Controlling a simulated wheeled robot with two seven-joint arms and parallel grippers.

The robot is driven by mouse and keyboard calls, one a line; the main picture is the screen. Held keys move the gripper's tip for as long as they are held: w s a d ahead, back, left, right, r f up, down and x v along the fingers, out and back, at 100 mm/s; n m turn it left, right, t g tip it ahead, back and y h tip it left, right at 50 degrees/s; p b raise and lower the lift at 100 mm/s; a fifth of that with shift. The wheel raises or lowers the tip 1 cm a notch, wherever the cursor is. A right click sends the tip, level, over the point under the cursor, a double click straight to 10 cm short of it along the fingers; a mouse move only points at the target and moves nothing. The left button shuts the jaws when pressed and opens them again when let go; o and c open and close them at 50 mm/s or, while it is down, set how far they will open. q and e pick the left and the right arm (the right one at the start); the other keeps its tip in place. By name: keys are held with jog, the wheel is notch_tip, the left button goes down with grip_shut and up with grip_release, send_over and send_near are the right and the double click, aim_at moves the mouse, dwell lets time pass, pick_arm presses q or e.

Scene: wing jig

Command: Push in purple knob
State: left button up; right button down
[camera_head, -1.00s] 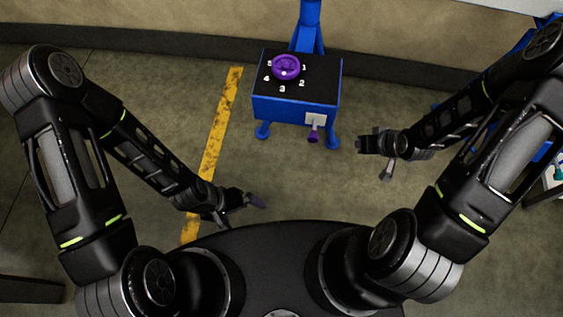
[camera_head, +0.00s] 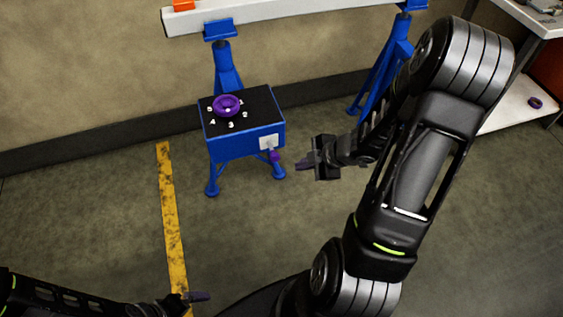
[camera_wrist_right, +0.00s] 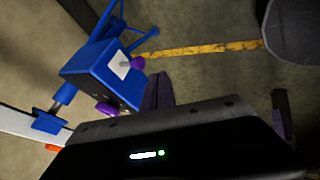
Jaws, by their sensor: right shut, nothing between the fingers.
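A small purple knob (camera_head: 274,156) sticks out of a white plate on the front of a blue box (camera_head: 232,146). In the right wrist view the knob (camera_wrist_right: 138,63) shows clear of the fingers. A round purple dial (camera_head: 228,104) sits on the box's black top among white numbers. My right gripper (camera_head: 304,162) is shut and empty, its fingertips just right of the knob with a small gap. Its fingers (camera_wrist_right: 158,91) show in the wrist view. My left gripper (camera_head: 200,297) is low in the head view, far from the box; its jaw state is unclear.
The box stands on blue legs, under a white beam (camera_head: 290,12) on blue stands. A yellow floor stripe (camera_head: 172,215) runs left of it. The floor before the box is clear.

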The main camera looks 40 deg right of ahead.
aim_at(274, 157)
pick_arm(q)
jog(key=shift+f+b, duration=1.5)
pick_arm(e)
jog(key=w+f, duration=0.8)
jog(key=w, duration=0.1)
jog(key=shift+w+a, duration=0.25)
jog(key=shift+a, duration=0.05)
